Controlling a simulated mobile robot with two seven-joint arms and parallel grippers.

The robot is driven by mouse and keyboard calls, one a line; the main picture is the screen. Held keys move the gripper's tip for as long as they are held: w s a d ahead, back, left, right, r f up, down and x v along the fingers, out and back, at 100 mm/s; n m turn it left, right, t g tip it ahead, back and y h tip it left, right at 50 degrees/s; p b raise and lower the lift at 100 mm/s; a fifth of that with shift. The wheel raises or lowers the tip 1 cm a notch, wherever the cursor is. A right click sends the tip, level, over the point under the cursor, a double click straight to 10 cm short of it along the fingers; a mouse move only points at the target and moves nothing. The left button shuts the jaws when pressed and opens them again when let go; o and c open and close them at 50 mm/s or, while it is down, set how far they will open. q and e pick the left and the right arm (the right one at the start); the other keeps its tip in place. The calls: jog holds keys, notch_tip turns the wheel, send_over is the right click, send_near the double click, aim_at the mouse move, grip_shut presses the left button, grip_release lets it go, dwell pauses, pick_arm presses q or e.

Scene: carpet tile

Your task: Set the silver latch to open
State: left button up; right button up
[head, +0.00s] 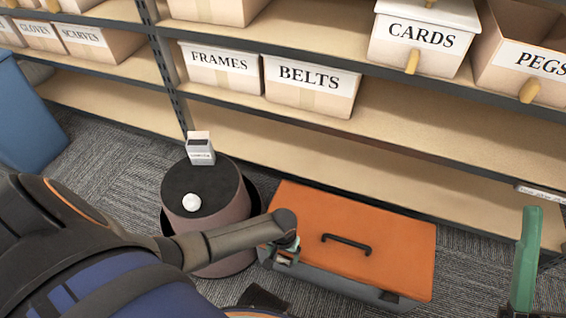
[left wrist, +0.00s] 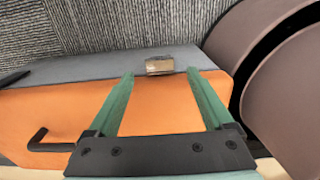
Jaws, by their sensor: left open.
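A toolbox with an orange lid (head: 375,222) and a grey body stands on the carpet; its lid is down. The silver latch (left wrist: 160,66) is on the toolbox's grey side, just below the lid edge. In the left wrist view it lies between and slightly beyond the fingertips of my open left gripper (left wrist: 161,73), with gaps on both sides. In the head view my left gripper (head: 290,246) is at the toolbox's left front corner, and my arm partly hides it. A green finger of my right gripper (head: 526,250) shows at the right edge; its opening is unclear.
A black handle (head: 346,243) stands on the lid. A dark second latch (head: 390,297) is at the front right. Shelves with labelled bins rise behind.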

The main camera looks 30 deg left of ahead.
aim_at(283, 261)
pick_arm(q)
jog(key=shift+f+b, duration=0.75)
jog(key=shift+f, duration=0.95)
pick_arm(e)
jog(key=shift+a+f, duration=0.15)
jog(key=shift+f, duration=1.2)
pick_arm(q)
jog(key=shift+c, duration=0.3)
grip_shut()
